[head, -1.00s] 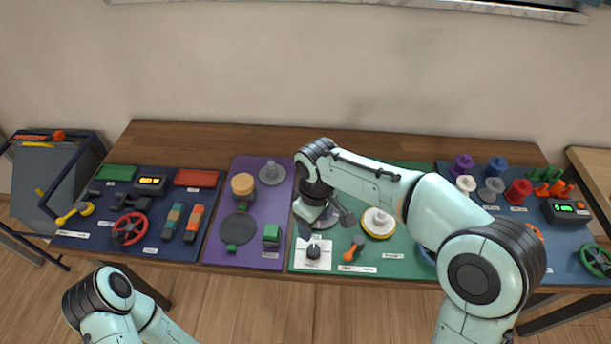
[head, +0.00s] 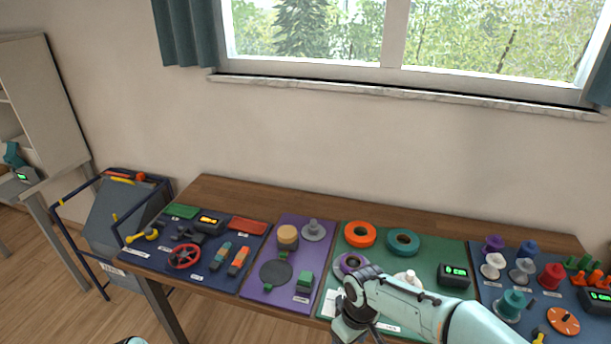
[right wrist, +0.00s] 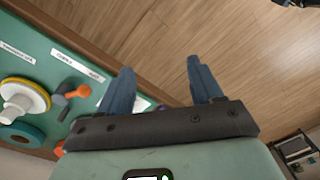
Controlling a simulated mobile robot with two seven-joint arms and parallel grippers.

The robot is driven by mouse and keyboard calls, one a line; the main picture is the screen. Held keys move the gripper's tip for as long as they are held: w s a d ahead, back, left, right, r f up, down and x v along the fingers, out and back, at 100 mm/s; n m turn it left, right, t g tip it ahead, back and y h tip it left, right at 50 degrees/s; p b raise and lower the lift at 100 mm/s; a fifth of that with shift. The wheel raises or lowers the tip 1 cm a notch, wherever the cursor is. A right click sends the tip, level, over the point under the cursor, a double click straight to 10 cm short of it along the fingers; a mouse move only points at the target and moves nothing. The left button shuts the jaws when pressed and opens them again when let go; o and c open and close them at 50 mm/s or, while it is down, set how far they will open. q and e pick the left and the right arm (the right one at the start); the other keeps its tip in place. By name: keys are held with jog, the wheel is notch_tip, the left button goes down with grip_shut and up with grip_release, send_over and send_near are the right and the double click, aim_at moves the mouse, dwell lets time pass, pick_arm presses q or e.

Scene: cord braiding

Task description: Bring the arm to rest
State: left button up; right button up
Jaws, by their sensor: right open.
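My right arm comes in from the lower right in the head view, over the front of the green mat (head: 440,252). My right gripper (right wrist: 160,78) is open in the right wrist view, with its two blue-grey fingers apart and nothing between them. It hangs by the bench's front edge, with wooden floor beyond the fingers. In the head view its fingertips are not clearly shown at the bottom edge. Only a sliver of my left arm shows at the bottom left, and my left gripper is out of view.
The wooden bench (head: 330,205) carries a navy mat, a purple mat (head: 257,282), the green mat and a blue mat. Spools, a white-and-yellow disc (right wrist: 20,98) and an orange-handled tool (right wrist: 78,92) lie near my right arm. A dark cart (head: 115,215) stands left.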

jog(key=s+f+m+g+y, duration=0.1)
jog(key=s+f+m+y, duration=0.2)
jog(key=f, duration=1.5)
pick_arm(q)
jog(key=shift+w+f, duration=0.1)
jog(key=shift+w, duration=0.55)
pick_arm(e)
jog(key=s+d+f+m, duration=0.1)
jog(key=s+f+m, duration=0.3)
jog(key=s, duration=0.6)
jog(key=s+d+f+m, duration=0.1)
jog(key=s+f+m, duration=0.3)
jog(key=s+f, duration=0.5)
jog(key=shift+s+d+f, duration=0.15)
jog(key=shift+s+d, duration=0.15)
jog(key=shift+s, duration=0.05)
